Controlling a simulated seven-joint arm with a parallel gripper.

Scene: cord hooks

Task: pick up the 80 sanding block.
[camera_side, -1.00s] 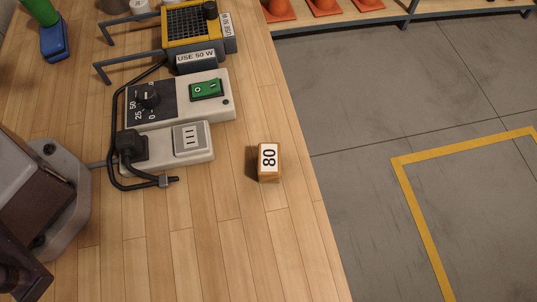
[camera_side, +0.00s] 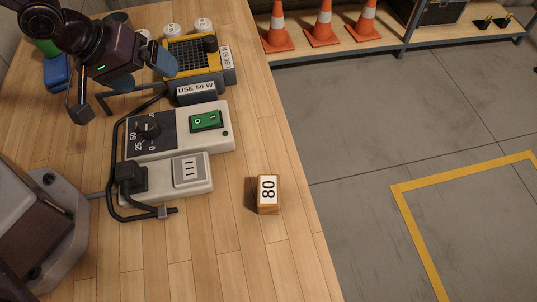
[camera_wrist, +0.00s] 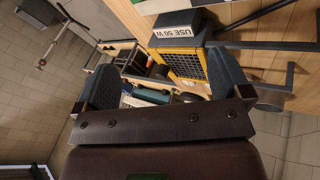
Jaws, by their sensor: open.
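The 80 sanding block (camera_side: 268,194) is a small wooden-brown block with a white label reading 80. It stands on the bench near its right edge in the side view. My gripper (camera_side: 143,69) is at the upper left of that view, above the bench by the yellow-framed unit, well away from the block. Its two blue-grey fingers are apart with nothing held between them, and they also show in the wrist view (camera_wrist: 165,82). I cannot make out the block in the wrist view.
A grey control box (camera_side: 178,130) with a green switch and a socket box (camera_side: 188,171) with a black cord lie left of the block. The yellow-framed unit (camera_side: 224,75) stands behind. Bench around the block is clear; floor lies beyond its right edge.

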